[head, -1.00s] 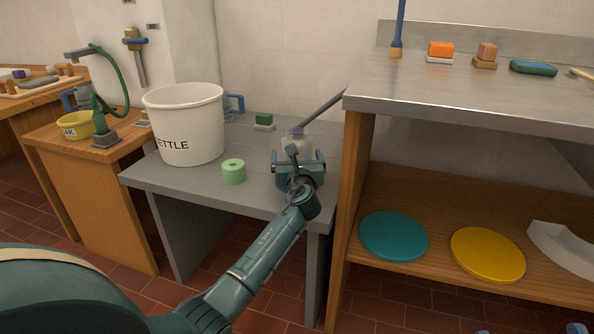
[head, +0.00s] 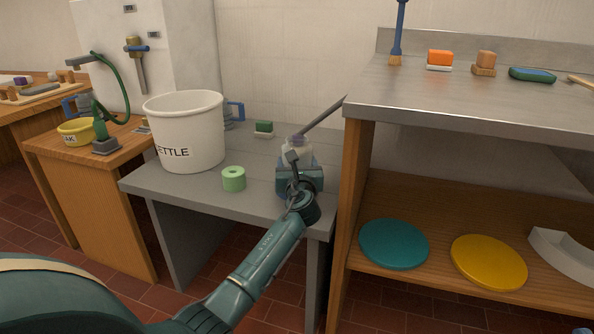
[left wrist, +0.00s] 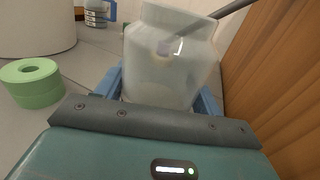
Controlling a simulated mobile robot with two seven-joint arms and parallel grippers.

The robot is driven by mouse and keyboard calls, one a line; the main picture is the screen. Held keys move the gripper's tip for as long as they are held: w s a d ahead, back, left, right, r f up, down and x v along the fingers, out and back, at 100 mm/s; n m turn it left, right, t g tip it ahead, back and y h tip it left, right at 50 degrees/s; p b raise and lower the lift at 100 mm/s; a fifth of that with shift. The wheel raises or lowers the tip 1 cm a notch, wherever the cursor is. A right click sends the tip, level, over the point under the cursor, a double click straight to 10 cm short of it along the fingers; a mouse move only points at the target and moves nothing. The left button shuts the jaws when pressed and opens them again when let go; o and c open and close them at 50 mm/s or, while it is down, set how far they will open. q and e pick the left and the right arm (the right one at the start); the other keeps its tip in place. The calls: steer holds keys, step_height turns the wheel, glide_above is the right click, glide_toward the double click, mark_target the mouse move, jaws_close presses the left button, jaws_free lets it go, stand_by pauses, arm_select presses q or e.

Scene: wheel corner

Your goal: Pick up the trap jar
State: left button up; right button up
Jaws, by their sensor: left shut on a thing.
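The trap jar (left wrist: 172,62) is a whitish, translucent jar with square shoulders and a wide neck. In the left wrist view it stands upright between the blue fingers of my left gripper (left wrist: 165,92), which is shut on it. In the head view the jar (head: 297,152) shows only in part above my left gripper (head: 299,172), at the right end of the grey table. A purple thing and a thin dark rod show at its top. Its base is hidden by the gripper. My right gripper is not in view.
A white bucket marked "ETTLE" (head: 188,135) and a green roll (head: 233,179) stand left of the jar on the grey table (head: 185,192). A green and white block (head: 263,129) lies behind. A wooden shelf side panel (head: 353,190) rises close on the right.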

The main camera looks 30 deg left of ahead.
arm_select(q)
steer(key=shift+r, duration=0.25)
steer(key=shift+c, duration=0.5)
step_height(320, 180, up, 10)
steer(key=p, duration=0.6)
steer(key=shift+f, duration=0.15)
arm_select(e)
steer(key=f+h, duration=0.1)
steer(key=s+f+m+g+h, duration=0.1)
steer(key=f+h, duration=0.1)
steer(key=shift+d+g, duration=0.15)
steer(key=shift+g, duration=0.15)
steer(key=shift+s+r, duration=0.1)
